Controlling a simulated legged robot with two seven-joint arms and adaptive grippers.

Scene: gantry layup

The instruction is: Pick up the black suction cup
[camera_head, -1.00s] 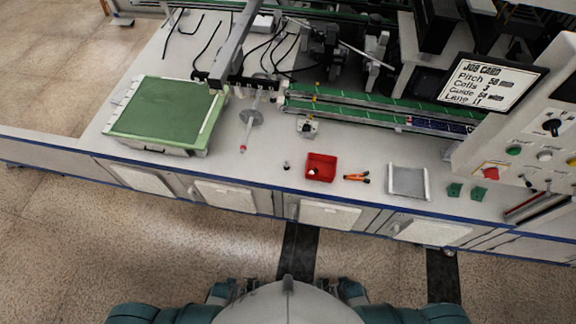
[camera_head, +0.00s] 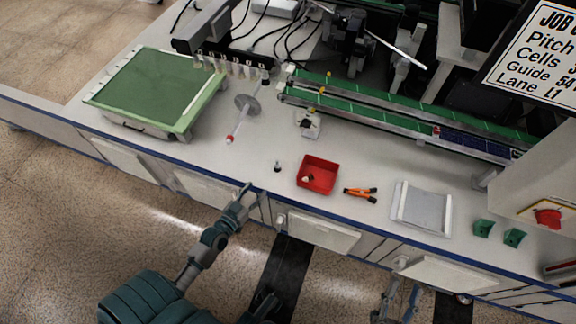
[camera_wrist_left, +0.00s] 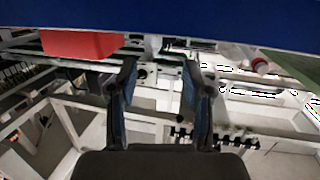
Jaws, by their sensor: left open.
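A small dark piece (camera_head: 277,167), which looks like the black suction cup, stands on the white bench left of the red tray (camera_head: 330,174). It is too small to make out details, and I cannot pick it out surely in the left wrist view. My left gripper (camera_head: 247,189) is at the bench's front edge, left of and nearer than the dark piece, and apart from it. In the left wrist view its two fingers (camera_wrist_left: 160,80) are spread with nothing held. My right gripper (camera_head: 397,292) is low in front of the bench; its fingers are unclear.
The red tray holds a small pale and dark item. Orange-handled pliers (camera_head: 360,193), a grey plate (camera_head: 422,206) and green blocks (camera_head: 484,228) lie to the right. A stand with a disc (camera_head: 247,104) and a green board (camera_head: 157,86) are left. A conveyor (camera_head: 390,115) runs behind.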

